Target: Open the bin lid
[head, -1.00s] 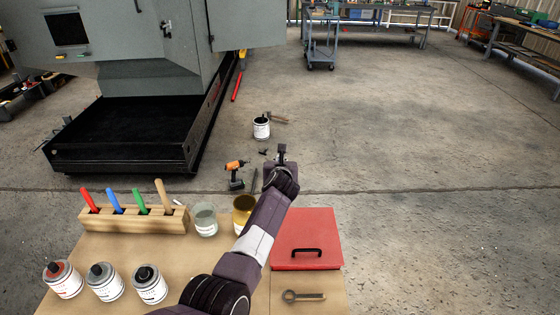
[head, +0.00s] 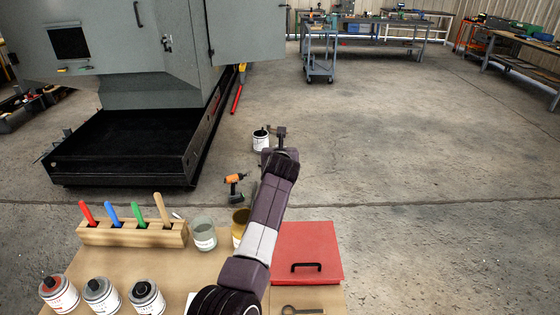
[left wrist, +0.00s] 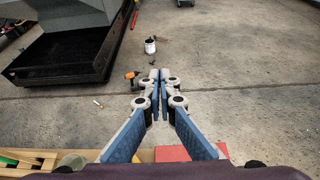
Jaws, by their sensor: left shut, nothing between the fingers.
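The red bin lid (head: 307,240) with a black bar handle (head: 306,266) lies flat and closed at the right end of the workbench. A strip of red, likely this lid, shows behind my left fingers in the left wrist view (left wrist: 172,154). My left gripper (head: 277,131) reaches out past the bench's far side, over the floor and well beyond the lid. Its blue-padded fingers (left wrist: 160,76) are shut and empty. My left forearm passes just left of the lid and handle. The inside of the bin is hidden. My right gripper is in neither view.
On the bench are a wooden block (head: 132,233) with coloured-handled tools, several cans and jars, and a ring-ended tool (head: 300,310). An orange drill (head: 235,185) and a white can (head: 261,141) stand beyond the bench. A grey machine is at left; open floor right.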

